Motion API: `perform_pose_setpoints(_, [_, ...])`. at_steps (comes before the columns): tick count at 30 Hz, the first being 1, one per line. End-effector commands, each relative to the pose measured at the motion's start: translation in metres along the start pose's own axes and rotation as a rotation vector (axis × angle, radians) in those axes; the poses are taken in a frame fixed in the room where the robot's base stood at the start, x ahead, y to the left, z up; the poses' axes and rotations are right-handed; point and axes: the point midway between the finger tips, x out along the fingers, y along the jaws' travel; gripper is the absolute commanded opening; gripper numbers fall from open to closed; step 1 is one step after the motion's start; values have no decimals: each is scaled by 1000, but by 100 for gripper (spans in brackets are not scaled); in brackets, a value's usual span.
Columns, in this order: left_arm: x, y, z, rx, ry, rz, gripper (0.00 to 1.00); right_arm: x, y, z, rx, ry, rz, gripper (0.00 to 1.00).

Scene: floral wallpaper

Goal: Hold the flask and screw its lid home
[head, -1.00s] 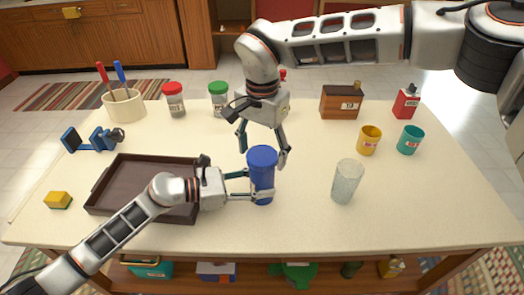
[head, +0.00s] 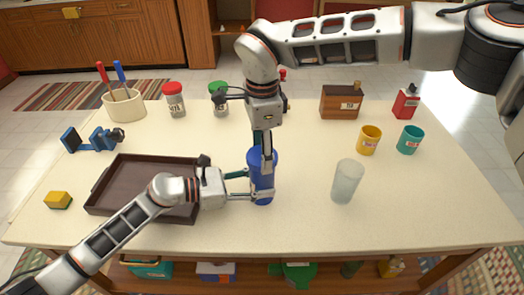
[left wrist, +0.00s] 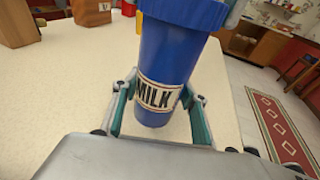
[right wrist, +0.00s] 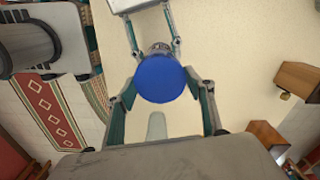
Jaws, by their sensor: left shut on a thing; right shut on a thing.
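The flask (head: 261,184) is blue and upright over the table, with a "MILK" label facing the left wrist view (left wrist: 158,70). Its wide blue lid (head: 254,153) sits on top and shows as a round disc in the right wrist view (right wrist: 160,78). Whether the lid is fully down cannot be told. My left gripper (head: 259,183) is shut on the flask body from the left, one finger on each side. My right gripper (head: 267,160) points down from above and is shut on the lid, hiding part of it.
A dark tray (head: 112,202) lies left, under my left arm. A clear glass (head: 347,182) stands right of the flask. Behind it are a yellow cup (head: 369,140) and a teal cup (head: 409,140). Red-lidded (head: 174,100) and green-lidded (head: 218,98) jars stand at the back. The front right is clear.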

Motion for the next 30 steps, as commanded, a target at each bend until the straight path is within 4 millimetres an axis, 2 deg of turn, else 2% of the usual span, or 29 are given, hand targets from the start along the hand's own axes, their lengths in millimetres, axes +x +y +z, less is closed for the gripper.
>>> perform_pose_setpoints(7, [0,0,0,0,0,0,22,0,0,0,272,0,1,37])
perform_pose_setpoints(17, [0,0,0,0,0,0,22,0,0,0,323,1,1,37])
perform_pose_setpoints(18, [0,0,0,0,0,0,22,0,0,0,323,1,1,63])
perform_pose_setpoints(19, [0,0,0,0,0,0,22,0,0,0,323,1,1,67])
perform_pose_setpoints(30, [0,0,0,0,0,0,22,0,0,0,293,0,0,67])
